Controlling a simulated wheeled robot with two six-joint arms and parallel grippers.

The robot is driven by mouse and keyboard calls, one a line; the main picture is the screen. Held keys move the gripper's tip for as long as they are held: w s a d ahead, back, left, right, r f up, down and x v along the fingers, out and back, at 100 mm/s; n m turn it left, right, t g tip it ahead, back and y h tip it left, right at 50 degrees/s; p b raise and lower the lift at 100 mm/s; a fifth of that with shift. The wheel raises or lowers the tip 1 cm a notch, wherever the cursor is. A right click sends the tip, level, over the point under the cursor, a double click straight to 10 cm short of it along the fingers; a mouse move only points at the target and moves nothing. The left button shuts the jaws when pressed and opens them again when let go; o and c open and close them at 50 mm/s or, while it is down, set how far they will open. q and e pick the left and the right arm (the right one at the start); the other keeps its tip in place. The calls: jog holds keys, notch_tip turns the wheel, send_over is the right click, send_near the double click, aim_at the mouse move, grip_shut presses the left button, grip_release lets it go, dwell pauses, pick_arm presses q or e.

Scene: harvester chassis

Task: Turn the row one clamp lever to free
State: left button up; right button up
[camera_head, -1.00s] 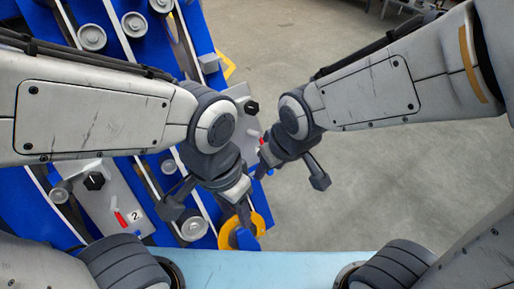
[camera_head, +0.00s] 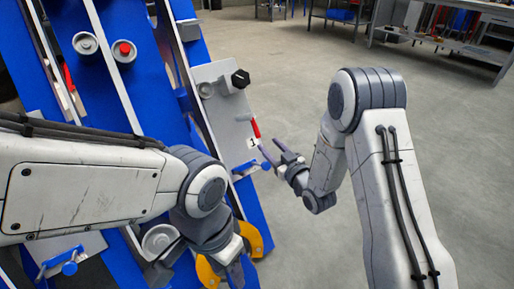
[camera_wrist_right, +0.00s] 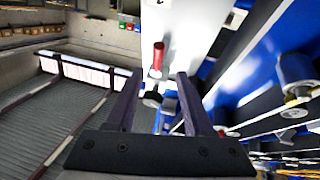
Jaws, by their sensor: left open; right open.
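The row one clamp is a light grey plate (camera_head: 222,110) marked "1" on the blue chassis, with a black knob at its upper right. Its red lever (camera_head: 256,129) is near the plate's right edge, slanting slightly. My right gripper (camera_head: 268,153) is open just below and right of the lever. In the right wrist view, the red lever (camera_wrist_right: 157,60) stands ahead, between the lines of the two open fingers (camera_wrist_right: 159,78); I see no contact. My left gripper (camera_head: 236,272) is open low in the head view, in front of a yellow ring (camera_head: 256,240), partly hiding it.
The blue chassis (camera_head: 150,95) with rails and grey rollers (camera_head: 85,43) fills the left. A red-capped roller (camera_head: 124,50) is at upper left. Bare floor (camera_head: 290,90) lies to the right, with workbenches (camera_head: 450,40) at the back.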

aim_at(258, 133)
jog(key=b+x, duration=0.3)
jog(key=x, duration=0.7)
jog(key=shift+w+d, duration=0.1)
jog(key=shift+w, duration=0.15)
grip_shut()
dwell(1.1)
